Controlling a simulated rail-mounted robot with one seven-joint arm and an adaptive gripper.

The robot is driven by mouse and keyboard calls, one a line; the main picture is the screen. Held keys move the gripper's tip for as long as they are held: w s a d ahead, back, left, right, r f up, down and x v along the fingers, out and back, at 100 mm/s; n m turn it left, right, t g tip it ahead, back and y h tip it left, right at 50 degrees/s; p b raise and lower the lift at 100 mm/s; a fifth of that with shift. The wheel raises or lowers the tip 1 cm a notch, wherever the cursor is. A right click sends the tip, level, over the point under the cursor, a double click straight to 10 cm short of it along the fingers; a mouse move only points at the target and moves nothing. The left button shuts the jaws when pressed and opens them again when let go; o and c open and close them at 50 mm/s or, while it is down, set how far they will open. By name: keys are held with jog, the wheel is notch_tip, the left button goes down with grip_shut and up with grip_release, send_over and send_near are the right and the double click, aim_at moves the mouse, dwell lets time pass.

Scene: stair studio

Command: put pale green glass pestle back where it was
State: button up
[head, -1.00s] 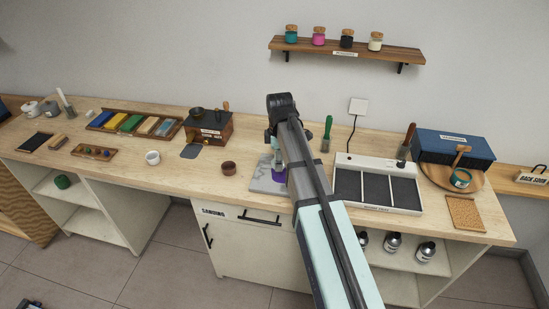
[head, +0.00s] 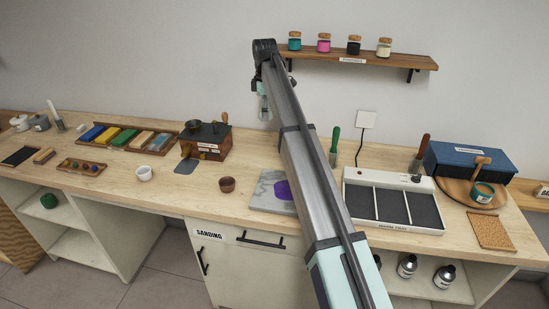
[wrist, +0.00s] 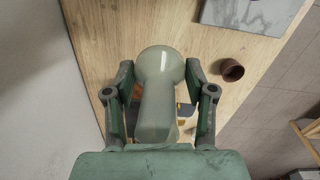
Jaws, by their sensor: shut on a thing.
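The pale green glass pestle (wrist: 160,90) is between the two fingers of my gripper (wrist: 160,76) in the wrist view, its rounded knob toward the far end. My gripper is shut on it. In the head view my gripper (head: 264,98) is raised above the bench, in front of the wall; the pestle is small and hard to tell apart there. Below and to the right of it, the grey marble slab (head: 262,203) lies on the bench with a purple patch (head: 282,190) on it. My arm hides the slab's right part. The slab also shows in the wrist view (wrist: 222,12).
A brown cup (head: 227,184) stands left of the slab, and a white cup (head: 144,173) further left. A wooden box (head: 207,142) stands behind. The sectioned tray (head: 365,199) is at the right. A shelf with jars (head: 400,60) is on the wall.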

aim_at(267, 160)
notch_tip(267, 160, down, 19)
jog(key=p, duration=0.4)
jog(key=shift+s, duration=0.1)
jog(key=shift+f, duration=0.1)
jog(key=o, duration=1.2)
jog(key=r+b, duration=0.2)
jog(key=r, duration=1)
jog(key=shift+s+r, duration=0.15)
jog(key=shift+s, duration=0.05)
